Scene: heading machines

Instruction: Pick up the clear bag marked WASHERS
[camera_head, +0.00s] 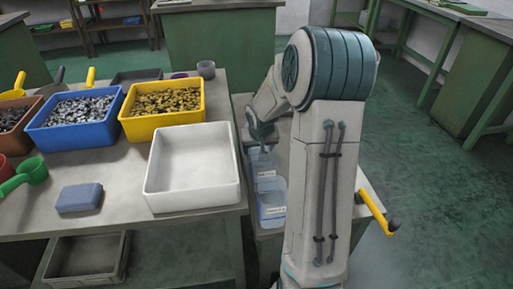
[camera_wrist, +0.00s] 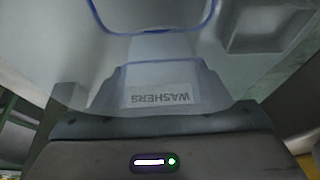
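The clear bag marked WASHERS (camera_wrist: 160,75) fills the middle of the wrist view, close in front of my gripper (camera_wrist: 158,118). Its pale label (camera_wrist: 158,97) reads upside down, and blue lines edge the clear plastic. In the head view my gripper (camera_head: 262,142) points down over clear, bluish containers or bags on the side table beside my arm. Their labels are too small to read there, so I cannot tell which is the WASHERS bag. The fingertips are not clear in either view, and I cannot tell whether they touch the bag.
On the left table stand an empty white tray (camera_head: 192,190), a yellow bin (camera_head: 163,122) and a blue bin (camera_head: 75,140) of small parts. A blue block (camera_head: 79,198) and a green scoop (camera_head: 30,173) lie nearby. A yellow handle (camera_head: 376,212) sticks out right of my arm. Floor is free at right.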

